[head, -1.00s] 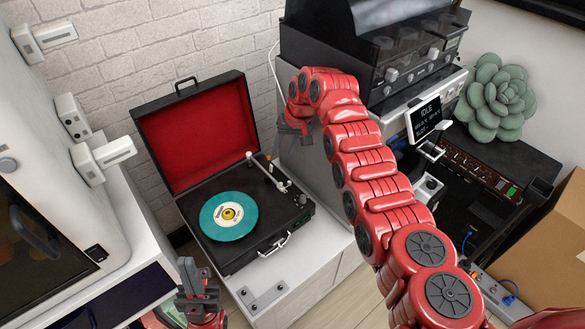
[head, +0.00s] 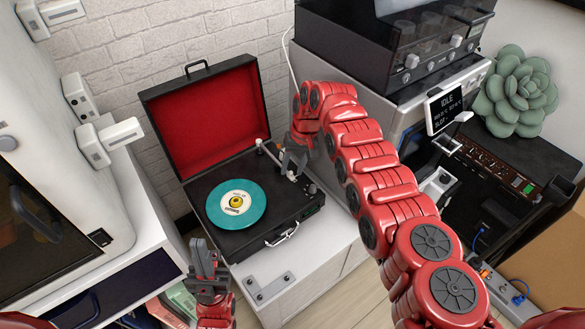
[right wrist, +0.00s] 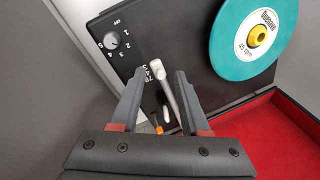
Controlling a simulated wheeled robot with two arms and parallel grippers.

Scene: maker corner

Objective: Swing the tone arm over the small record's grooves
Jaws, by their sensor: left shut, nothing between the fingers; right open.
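The record player (head: 262,238) stands open on a white cabinet, its red-lined lid up at the back. The small teal record (head: 222,209) with a cream label lies on it, and shows in the right wrist view (right wrist: 228,60). The tone arm (head: 266,152) lies along the deck's right side, off the record. In the right wrist view the pale tone arm (right wrist: 167,84) sits between the fingertips of my open right gripper (right wrist: 156,90); contact cannot be told. My left gripper (head: 206,262) is shut and empty in front of the cabinet.
A dark amplifier (head: 400,45) stands on the grey unit at right. A white machine (head: 60,150) stands at left. The cabinet top in front of the player holds a metal plate (head: 270,288).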

